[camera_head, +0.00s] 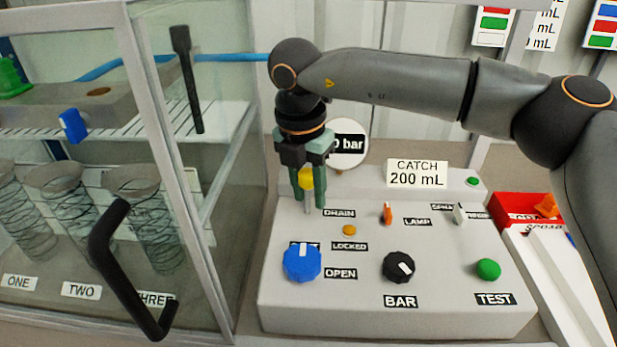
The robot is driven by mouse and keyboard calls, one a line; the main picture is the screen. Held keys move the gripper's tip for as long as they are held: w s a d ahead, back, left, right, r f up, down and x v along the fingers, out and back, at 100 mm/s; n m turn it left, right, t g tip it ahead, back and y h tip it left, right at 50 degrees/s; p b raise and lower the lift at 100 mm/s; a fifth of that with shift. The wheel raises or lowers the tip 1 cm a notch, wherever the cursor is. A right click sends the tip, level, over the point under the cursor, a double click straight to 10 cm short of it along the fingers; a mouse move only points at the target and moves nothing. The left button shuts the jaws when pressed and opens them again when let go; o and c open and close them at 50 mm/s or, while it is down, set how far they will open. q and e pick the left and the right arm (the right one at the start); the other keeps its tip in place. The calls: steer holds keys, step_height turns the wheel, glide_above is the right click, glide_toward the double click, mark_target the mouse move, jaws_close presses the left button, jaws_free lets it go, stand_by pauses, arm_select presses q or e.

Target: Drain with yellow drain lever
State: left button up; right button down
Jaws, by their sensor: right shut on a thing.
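The yellow drain lever (306,178) stands at the back left of the grey control panel (450,320), beside the DRAIN label (339,213). My right gripper (307,190) points down over it from above, with its green fingers on either side of the yellow knob. The gripper is shut on the lever, and the fingers hide part of the knob. The lever's thin metal stem shows below the knob. My left gripper is not in view.
The panel also carries a blue knob (302,262), a black BAR knob (398,267), an orange switch (387,213) and a green TEST button (488,269). A glass cabinet with a black handle (120,270) stands left. A red tray (520,206) lies right.

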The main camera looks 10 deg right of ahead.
steer(key=g+p, duration=0.1)
steer(key=p, duration=0.1)
steer(key=w+g+p, duration=0.1)
steer(key=p, duration=0.1)
steer(key=shift+d+r, duration=0.1)
steer(key=shift+r, duration=0.05)
steer(key=shift+w+g+y+p, duration=0.1)
steer(key=shift+g+y+p, duration=0.2)
steer(key=shift+g+p, duration=0.3)
steer(key=shift+f+p, duration=0.2)
steer(key=shift+p, duration=0.3)
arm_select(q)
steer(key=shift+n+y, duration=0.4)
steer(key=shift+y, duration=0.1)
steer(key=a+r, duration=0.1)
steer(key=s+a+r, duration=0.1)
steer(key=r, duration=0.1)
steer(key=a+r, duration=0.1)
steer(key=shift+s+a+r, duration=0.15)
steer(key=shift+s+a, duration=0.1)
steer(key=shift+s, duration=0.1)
arm_select(e)
steer(key=shift+w+d, duration=0.1)
steer(key=shift+w, duration=0.05)
steer(key=shift+f, duration=0.1)
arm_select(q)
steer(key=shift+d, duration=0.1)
